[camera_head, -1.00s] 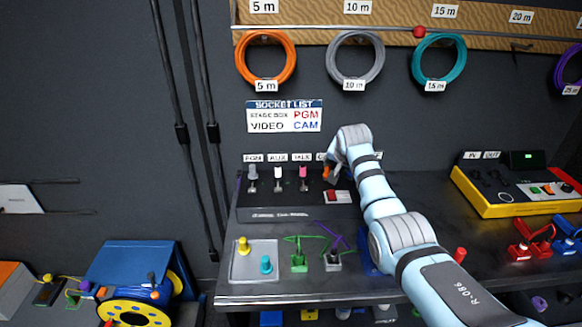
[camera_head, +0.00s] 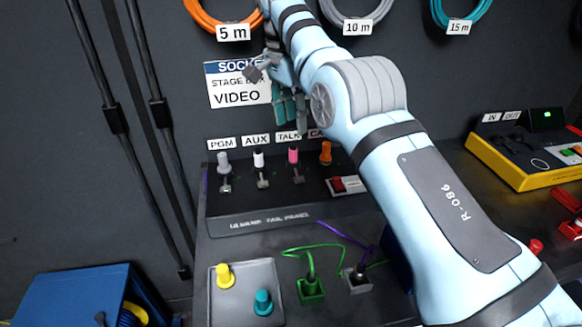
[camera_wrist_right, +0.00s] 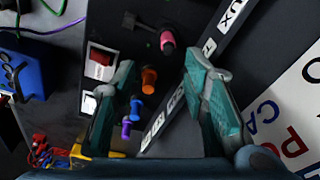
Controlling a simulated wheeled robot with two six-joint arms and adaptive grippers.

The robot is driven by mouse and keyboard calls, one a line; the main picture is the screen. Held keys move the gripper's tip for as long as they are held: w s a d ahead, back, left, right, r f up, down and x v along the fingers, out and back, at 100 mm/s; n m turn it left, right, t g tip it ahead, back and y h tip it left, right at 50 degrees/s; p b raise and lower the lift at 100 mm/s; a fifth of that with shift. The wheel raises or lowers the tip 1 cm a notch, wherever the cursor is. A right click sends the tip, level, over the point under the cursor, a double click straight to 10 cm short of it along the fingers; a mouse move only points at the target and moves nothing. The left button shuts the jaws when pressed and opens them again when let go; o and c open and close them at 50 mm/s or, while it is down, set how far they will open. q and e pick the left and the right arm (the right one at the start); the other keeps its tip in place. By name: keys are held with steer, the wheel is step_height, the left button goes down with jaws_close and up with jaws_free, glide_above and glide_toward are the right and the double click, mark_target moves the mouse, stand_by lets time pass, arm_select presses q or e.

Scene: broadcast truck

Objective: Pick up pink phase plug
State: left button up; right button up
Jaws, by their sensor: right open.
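The pink phase plug (camera_head: 293,155) stands upright in the black tail panel (camera_head: 260,225), under the TALK label, between the white plug (camera_head: 258,160) and the orange plug (camera_head: 326,153). My right gripper (camera_head: 290,114) is open and empty above the panel, in front of the socket list sign, just above the pink plug in the head view. In the right wrist view the pink plug (camera_wrist_right: 168,41) shows beyond the open fingers (camera_wrist_right: 158,70), apart from them. My left gripper is not in view.
A grey plug (camera_head: 223,162) stands at the panel's left end, and a red switch (camera_head: 347,184) sits at its right. A grey tray (camera_head: 215,300) with yellow and teal plugs lies in front. A yellow-edged console (camera_head: 530,178) stands at the right.

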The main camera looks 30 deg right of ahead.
mark_target(292, 144)
steer(key=f, duration=0.1)
steer(key=f+b, duration=0.1)
steer(key=f, duration=0.1)
steer(key=f+b, duration=0.1)
steer(key=f, duration=0.1)
steer(key=shift+w+d, duration=0.3)
steer(key=shift+w+a+f, duration=0.1)
steer(key=shift+w+f, duration=0.1)
steer(key=shift+f, duration=0.4)
steer(key=shift+w+f, duration=0.15)
steer(key=shift+f, duration=0.4)
step_height(292, 144, down, 2)
steer(key=shift+f+b, duration=0.15)
steer(key=shift+b, duration=0.95)
steer(key=shift+d, duration=0.2)
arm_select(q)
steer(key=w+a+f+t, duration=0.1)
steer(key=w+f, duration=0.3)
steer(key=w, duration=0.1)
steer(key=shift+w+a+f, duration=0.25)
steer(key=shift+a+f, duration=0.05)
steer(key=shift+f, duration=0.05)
arm_select(e)
jaws_close()
